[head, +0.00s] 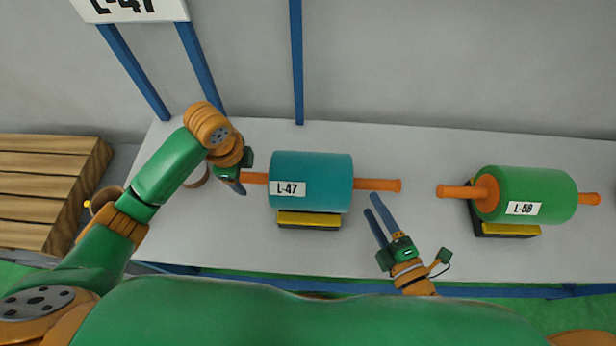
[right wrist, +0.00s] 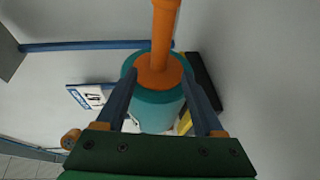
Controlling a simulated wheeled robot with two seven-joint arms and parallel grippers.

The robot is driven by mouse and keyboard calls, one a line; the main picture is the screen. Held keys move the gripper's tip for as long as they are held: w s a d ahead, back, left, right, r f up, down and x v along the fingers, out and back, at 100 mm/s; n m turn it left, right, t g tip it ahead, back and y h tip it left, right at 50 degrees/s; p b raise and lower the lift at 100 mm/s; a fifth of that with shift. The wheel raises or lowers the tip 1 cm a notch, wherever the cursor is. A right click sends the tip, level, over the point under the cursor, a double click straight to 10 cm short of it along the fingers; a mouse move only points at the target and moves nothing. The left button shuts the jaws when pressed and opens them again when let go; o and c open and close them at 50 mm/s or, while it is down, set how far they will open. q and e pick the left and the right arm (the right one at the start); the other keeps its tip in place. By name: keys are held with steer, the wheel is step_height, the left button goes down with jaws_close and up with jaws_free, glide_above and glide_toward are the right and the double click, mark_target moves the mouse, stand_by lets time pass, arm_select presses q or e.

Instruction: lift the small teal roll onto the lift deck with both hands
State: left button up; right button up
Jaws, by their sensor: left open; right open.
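The teal roll (head: 320,170), labelled L-47, lies level on a black and yellow cradle (head: 310,219) on the pale table. An orange handle sticks out of each end, the left handle (head: 256,178) and the right handle (head: 378,185). My left gripper (head: 240,185) is open at the outer end of the left handle; its fingers are partly hidden. My right gripper (head: 371,204) is open and empty just in front of the right handle. In the right wrist view, the right handle (right wrist: 162,35) and the teal roll (right wrist: 158,110) show beyond the parted fingers (right wrist: 163,85).
A wooden slatted deck (head: 45,190) stands at the far left. Blue posts (head: 297,60) rise behind the table. The table between the two rolls is clear.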

mark_target(362, 187)
arm_select(q)
steer(key=shift+s+d+r, duration=0.1)
steer(key=shift+s, duration=0.05)
steer(key=f, duration=0.3)
steer(key=w+f, duration=0.1)
steer(key=f, duration=0.3)
steer(key=shift+w+f, duration=0.15)
steer(key=shift+w, duration=0.05)
arm_select(e)
steer(key=x, duration=0.7)
steer(key=shift+w, duration=0.1)
arm_select(q)
jaws_close()
arm_select(e)
steer(key=shift+d, duration=0.1)
jaws_close()
steer(key=shift+f, duration=0.1)
arm_select(q)
steer(key=shift+s, duration=0.1)
arm_select(e)
steer(key=shift+f, duration=0.1)
